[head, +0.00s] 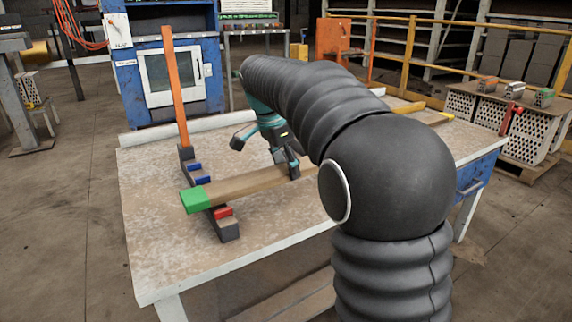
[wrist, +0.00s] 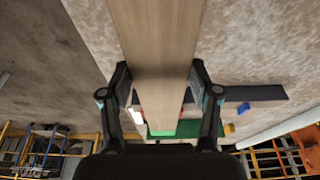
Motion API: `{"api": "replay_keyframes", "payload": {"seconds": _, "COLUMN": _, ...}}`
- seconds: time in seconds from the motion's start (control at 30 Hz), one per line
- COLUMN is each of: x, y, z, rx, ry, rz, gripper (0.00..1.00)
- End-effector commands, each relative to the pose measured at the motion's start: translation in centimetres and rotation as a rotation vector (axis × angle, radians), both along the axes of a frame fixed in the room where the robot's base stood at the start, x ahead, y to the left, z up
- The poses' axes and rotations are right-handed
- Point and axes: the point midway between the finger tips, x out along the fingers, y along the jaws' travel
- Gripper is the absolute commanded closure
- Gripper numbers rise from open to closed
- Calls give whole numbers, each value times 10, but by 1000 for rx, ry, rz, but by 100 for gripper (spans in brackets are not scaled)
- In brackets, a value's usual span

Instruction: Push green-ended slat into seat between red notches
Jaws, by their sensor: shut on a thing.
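The wooden slat (head: 245,186) has a green end (head: 195,200) and lies roughly level across the dark rail (head: 229,231). One red notch block (head: 223,212) shows on the rail at the near side of the slat; the slat hides the other side. In the wrist view the slat (wrist: 155,45) runs down the middle to its green end (wrist: 162,131), with slivers of red at its edges. My gripper (head: 288,168) is shut on the slat, well behind the green end. Its fingers flank the slat in the wrist view (wrist: 160,85). Whether the slat is fully down cannot be told.
Blue notch blocks (head: 200,175) sit farther along the rail. An orange slat (head: 175,85) stands upright at the rail's far end. The worktable (head: 150,240) is bare at left and front. A blue machine (head: 168,70) stands behind, and yellow railings (head: 410,45) stand at back right.

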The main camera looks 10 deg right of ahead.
Motion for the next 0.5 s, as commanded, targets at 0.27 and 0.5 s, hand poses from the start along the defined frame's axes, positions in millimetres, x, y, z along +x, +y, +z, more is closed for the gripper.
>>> {"api": "replay_keyframes", "payload": {"seconds": 0.27, "x": 0, "y": 0, "z": -3, "rx": 0, "ry": -1, "rz": 0, "gripper": 89}}
{"api": "replay_keyframes", "payload": {"seconds": 0.5, "x": 0, "y": 0, "z": -7, "rx": 0, "ry": -1, "rz": 0, "gripper": 89}}
